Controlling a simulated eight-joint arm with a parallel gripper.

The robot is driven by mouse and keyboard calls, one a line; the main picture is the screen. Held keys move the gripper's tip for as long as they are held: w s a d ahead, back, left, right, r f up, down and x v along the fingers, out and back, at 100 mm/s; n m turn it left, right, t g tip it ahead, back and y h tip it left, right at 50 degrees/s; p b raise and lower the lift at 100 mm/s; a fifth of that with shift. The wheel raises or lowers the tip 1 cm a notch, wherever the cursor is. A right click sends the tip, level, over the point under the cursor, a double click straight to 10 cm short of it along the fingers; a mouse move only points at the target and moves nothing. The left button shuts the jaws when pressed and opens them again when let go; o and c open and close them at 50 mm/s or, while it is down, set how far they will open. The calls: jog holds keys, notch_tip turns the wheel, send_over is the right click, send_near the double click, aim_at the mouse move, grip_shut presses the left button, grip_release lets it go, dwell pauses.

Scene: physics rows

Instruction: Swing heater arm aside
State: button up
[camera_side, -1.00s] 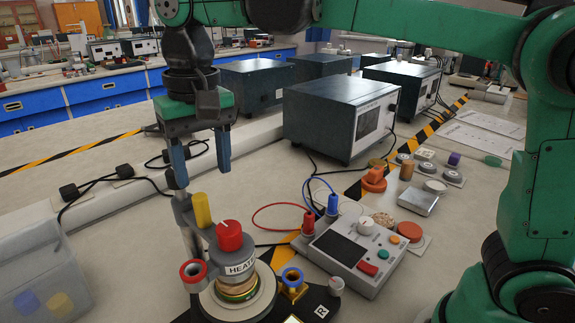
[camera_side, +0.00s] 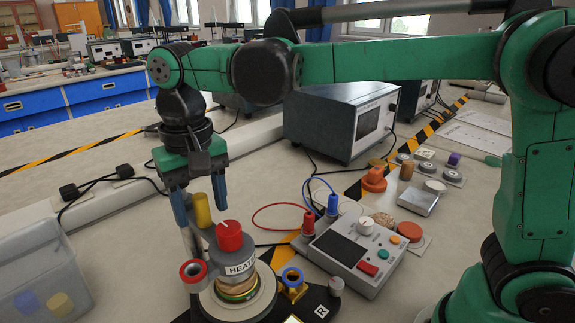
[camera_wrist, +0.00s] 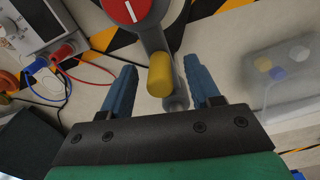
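The heater arm carries a grey heater head labelled HEAT (camera_side: 240,266) with a red knob (camera_side: 229,236) on top. Its yellow handle peg (camera_side: 202,210) stands upright on the arm near the post. The head sits over a brass-coloured cylinder (camera_side: 238,286) on a round base. My gripper (camera_side: 202,223) is open, with its blue fingers on either side of the yellow peg. In the wrist view the yellow peg (camera_wrist: 161,80) lies between the two spread fingers (camera_wrist: 160,90), apart from both.
A control box (camera_side: 358,256) with red and blue plugs stands right of the heater. A translucent bin (camera_side: 45,285) is at the left. A dark instrument box (camera_side: 340,120) stands behind. Red and blue ringed tubes (camera_side: 193,272) flank the base.

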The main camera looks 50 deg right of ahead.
grip_shut()
dwell(1.2)
